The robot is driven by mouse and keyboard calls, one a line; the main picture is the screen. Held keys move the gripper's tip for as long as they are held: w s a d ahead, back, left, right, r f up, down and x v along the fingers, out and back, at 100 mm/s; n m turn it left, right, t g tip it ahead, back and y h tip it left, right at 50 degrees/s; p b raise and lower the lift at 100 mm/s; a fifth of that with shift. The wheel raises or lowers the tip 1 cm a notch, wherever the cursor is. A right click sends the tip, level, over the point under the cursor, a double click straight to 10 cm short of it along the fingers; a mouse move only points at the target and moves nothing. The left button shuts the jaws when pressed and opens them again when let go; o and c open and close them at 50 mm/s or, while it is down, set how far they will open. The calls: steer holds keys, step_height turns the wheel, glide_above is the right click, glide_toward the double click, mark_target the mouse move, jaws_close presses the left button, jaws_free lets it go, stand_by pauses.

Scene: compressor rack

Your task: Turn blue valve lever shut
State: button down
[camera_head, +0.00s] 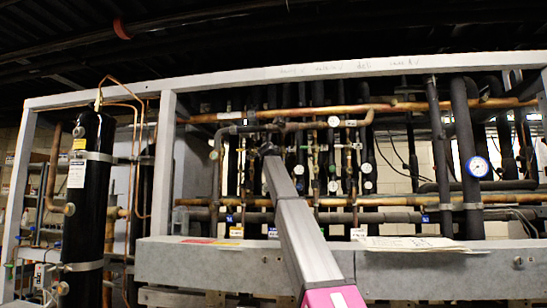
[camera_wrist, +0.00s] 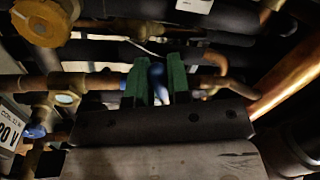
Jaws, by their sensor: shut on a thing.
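The blue valve lever (camera_wrist: 157,76) shows in the wrist view between the two green fingers of my gripper (camera_wrist: 158,70). The gripper is shut on it, in front of a horizontal brass and copper pipe run (camera_wrist: 100,80). The fingers and dark gripper body hide much of the lever and its valve. In the head view my gripper (camera_head: 267,149) is at the far end of my arm among the upright pipes. The lever cannot be made out there.
Another blue part (camera_wrist: 36,131) sits at left beside a white label (camera_wrist: 10,132). A large brass fitting (camera_wrist: 43,20) is at upper left, and a thick copper pipe (camera_wrist: 285,83) slants close at right. The rack's grey lower beam (camera_head: 420,272) runs beneath my arm.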

steer(key=shift+a+r+m+h, duration=0.1)
steer(key=shift+r+m+h, duration=0.35)
steer(key=shift+m, duration=0.9)
steer(key=shift+a+r+m+h, duration=0.1)
steer(key=shift+r+m+h, duration=0.3)
steer(key=shift+m, duration=0.95)
steer(key=shift+r, duration=0.2)
steer(key=c, duration=1.1)
jaws_free()
steer(key=v, duration=1)
steer(key=shift+s, duration=0.4)
steer(key=shift+f, duration=0.1)
